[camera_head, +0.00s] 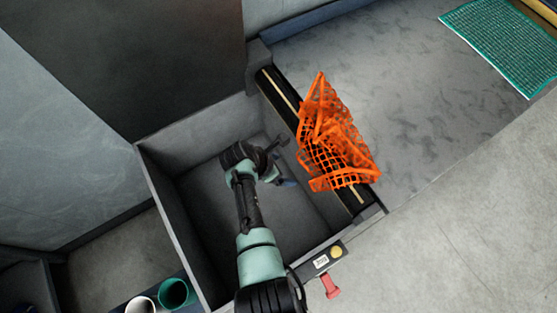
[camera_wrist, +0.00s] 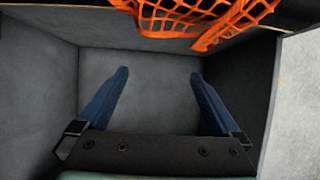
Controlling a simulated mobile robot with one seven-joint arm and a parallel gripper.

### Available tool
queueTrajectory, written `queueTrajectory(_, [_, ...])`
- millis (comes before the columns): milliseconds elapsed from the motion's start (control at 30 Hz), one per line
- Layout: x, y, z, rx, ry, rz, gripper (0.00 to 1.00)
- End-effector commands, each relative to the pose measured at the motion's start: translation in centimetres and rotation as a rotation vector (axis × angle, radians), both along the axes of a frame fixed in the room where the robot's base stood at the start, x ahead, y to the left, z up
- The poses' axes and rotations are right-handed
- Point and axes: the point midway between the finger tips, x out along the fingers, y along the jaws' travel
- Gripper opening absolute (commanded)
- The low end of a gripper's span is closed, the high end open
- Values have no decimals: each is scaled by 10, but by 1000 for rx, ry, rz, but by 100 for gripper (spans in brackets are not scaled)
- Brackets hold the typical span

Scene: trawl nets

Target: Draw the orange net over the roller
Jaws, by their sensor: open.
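The orange net (camera_head: 338,140) lies bunched and crumpled across the black roller (camera_head: 281,95), partly on the grey floor to its right. In the head view its left edge reaches the roller and covers the roller's middle and lower stretch. My gripper (camera_head: 284,163) is over the grey bin to the left of the roller, apart from the net. In the wrist view my gripper (camera_wrist: 158,85) has its two blue fingers spread wide with nothing between them. The net (camera_wrist: 195,18) hangs over the bin's far edge at the top of that view.
The grey open bin (camera_head: 153,171) below my gripper looks empty. A box with a yellow button and a red handle (camera_head: 330,286) is at the bin's lower right corner. Green and white tubes (camera_head: 174,293) stand at lower left. A green net (camera_head: 503,43) lies at upper right.

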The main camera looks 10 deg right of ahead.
Motion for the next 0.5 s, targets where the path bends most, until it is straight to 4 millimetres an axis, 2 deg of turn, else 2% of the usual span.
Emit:
queueTrajectory(33, [0,0,9,19,8,-1,100])
queueTrajectory(200, [-1,4,19,84,33,-2,100])
queueTrajectory(500, [-4,10,29,174,71,0,100])
